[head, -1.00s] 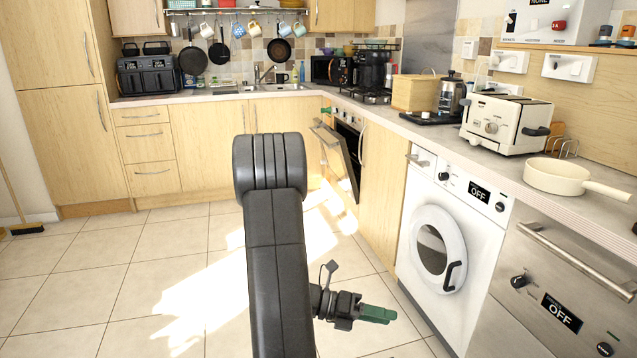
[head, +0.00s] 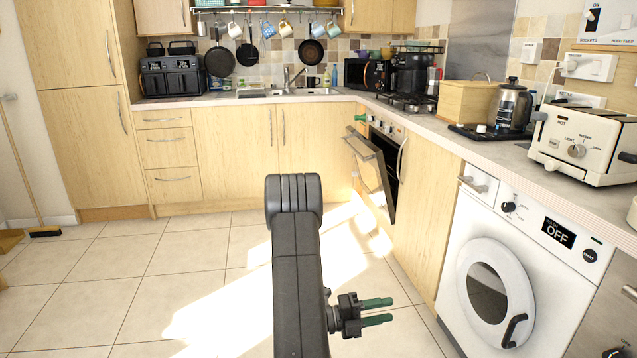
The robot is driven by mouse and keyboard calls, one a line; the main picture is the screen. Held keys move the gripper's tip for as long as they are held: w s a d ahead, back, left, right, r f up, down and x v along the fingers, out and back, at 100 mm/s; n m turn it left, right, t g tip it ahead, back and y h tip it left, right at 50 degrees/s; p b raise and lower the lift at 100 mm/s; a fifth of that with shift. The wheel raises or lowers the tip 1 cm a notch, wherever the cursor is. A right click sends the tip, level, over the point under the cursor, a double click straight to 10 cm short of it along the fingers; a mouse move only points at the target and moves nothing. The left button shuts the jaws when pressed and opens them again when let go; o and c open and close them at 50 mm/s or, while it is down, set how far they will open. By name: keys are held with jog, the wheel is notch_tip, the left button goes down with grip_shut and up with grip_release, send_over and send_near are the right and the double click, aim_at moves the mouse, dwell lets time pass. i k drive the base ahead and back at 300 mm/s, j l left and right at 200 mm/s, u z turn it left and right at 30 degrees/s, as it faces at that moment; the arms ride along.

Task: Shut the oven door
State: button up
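The oven (head: 388,137) is built into the right-hand run of cabinets near the far corner. Its door (head: 372,165) hangs partly open, tilted out into the room, with a handle bar (head: 362,142) along its top edge. A dark gap shows between the door and the oven. My gripper (head: 378,311) is low in front, short of the oven, with its two green fingers apart and nothing between them. It points to the right, toward the washing machine, and touches nothing.
A washing machine (head: 511,262) with a round door stands at the right, nearer than the oven. A cabinet panel (head: 425,210) lies between them. The tiled floor (head: 110,285) is clear at the left and ahead. A broom (head: 40,228) leans at the far left.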

aim_at(372, 175)
jog(key=i, duration=1.05)
jog(key=i+u, duration=0.1)
jog(key=i, duration=0.9)
jog(key=i+l, duration=0.15)
jog(key=i, duration=0.9)
jog(key=i+l, duration=0.1)
jog(key=i, duration=0.9)
jog(key=u, duration=0.05)
